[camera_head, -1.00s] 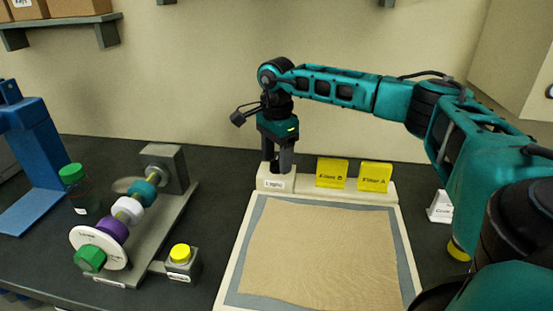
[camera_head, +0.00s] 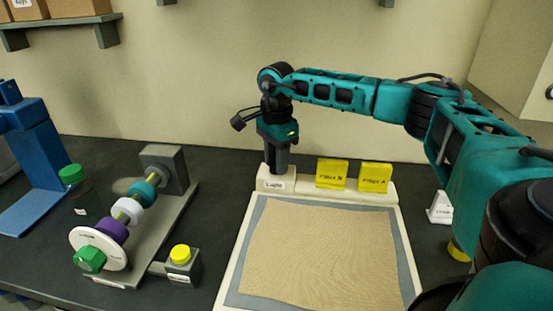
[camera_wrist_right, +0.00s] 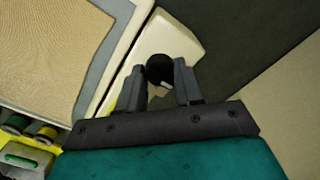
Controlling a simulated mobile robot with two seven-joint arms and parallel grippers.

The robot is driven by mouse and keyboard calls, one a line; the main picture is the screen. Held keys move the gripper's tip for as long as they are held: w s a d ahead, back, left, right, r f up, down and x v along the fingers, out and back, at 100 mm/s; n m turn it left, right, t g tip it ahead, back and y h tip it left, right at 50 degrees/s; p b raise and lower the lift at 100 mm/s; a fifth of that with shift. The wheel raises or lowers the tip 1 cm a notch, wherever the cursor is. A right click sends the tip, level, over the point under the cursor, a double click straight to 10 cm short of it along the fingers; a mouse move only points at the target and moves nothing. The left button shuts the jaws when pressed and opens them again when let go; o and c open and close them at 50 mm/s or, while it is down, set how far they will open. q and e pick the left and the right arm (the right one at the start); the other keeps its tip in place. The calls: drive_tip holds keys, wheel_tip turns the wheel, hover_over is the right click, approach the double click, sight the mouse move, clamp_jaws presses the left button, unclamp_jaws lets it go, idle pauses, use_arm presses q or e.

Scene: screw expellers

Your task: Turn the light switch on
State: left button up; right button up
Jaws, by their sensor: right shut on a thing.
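The light switch is a dark round knob (camera_wrist_right: 160,69) with a small white mark, on a cream block (camera_head: 262,183) labelled "Lights" at the back left corner of the cream board. My right gripper (camera_head: 277,170) points straight down at this block. In the right wrist view its two fingers (camera_wrist_right: 160,80) stand on either side of the knob, shut on it. In the head view the fingers hide the knob. My left gripper is in no view.
Two yellow blocks, labelled as filters (camera_head: 332,173), stand right of the switch at the board's back edge. A cloth-covered panel (camera_head: 320,250) lies in front. A screw expeller (camera_head: 122,225) with coloured parts and a yellow button (camera_head: 180,254) stand to the left.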

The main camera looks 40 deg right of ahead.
drive_tip(key=shift+m, duration=0.4)
drive_tip(key=shift+r+m+p, duration=0.1)
drive_tip(key=shift+m+p, duration=0.5)
drive_tip(key=shift+p, duration=0.05)
drive_tip(key=m+p, duration=0.2)
drive_tip(key=m, duration=0.4)
drive_tip(key=shift+m+p, duration=0.3)
drive_tip(key=shift+m, duration=1.6)
drive_tip(key=o, duration=1)
